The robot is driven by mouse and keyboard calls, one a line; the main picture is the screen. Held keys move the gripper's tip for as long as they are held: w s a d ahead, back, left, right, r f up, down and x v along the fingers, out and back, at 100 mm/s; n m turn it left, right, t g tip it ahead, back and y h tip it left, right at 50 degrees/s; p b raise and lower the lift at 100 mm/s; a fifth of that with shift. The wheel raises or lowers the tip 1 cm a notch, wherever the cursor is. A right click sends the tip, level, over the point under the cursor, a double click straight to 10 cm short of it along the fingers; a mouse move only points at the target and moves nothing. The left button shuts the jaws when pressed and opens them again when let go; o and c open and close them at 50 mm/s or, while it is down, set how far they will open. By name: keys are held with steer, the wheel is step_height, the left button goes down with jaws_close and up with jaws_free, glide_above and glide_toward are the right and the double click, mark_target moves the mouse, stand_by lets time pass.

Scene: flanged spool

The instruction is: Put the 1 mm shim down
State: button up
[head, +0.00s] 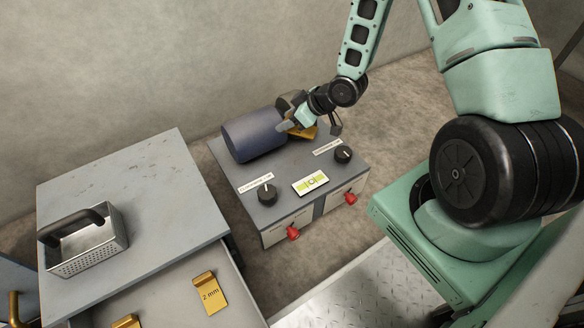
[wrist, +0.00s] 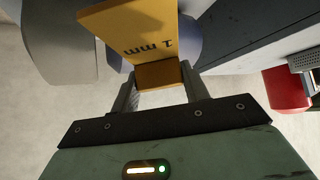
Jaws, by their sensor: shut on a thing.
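My gripper (wrist: 161,78) is shut on the raised end tab of the 1 mm shim (wrist: 145,35), a flat yellow-gold plate with its black "1 mm" marking showing. In the head view, my gripper (head: 301,122) is at the right end of a blue-violet cylinder (head: 252,136), which lies on the grey cabinet (head: 232,184). A small part of the shim (head: 304,132) shows under the gripper there. Behind the shim, the wrist view shows a blue-violet surface (wrist: 189,38) and a grey rounded part (wrist: 58,45). I cannot tell whether the shim touches either one or the cabinet.
The cabinet top has two black knobs (head: 267,194) (head: 343,154), a level vial (head: 310,181) and red front handles (head: 293,233). At left, a grey cabinet (head: 150,185) carries a perforated metal box (head: 88,244). Its open drawer (head: 170,308) holds a 2 mm shim (head: 210,294) and another gold piece (head: 127,322).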

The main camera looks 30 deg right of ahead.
steer(key=shift+s+d+f+n+g+y, duration=0.25)
steer(key=shift+s+f+n, duration=0.1)
steer(key=shift+s+n, duration=0.15)
steer(key=shift+s+d+f+n+g+y, duration=0.25)
steer(key=shift+s+f+n, duration=0.15)
steer(key=shift+s, duration=0.15)
steer(key=b, duration=0.8)
glide_toward(275, 163)
step_height(275, 163, down, 3)
steer(key=shift+r, duration=0.2)
steer(key=w+a+b, duration=0.2)
steer(key=shift+w+a+f+b, duration=0.25)
steer(key=shift+w+b, duration=0.05)
steer(key=shift+w+a+f+b, duration=0.15)
steer(key=shift+f+b, duration=0.1)
steer(key=shift+b, duration=0.25)
steer(key=shift+f, duration=0.2)
steer(key=shift+r, duration=0.15)
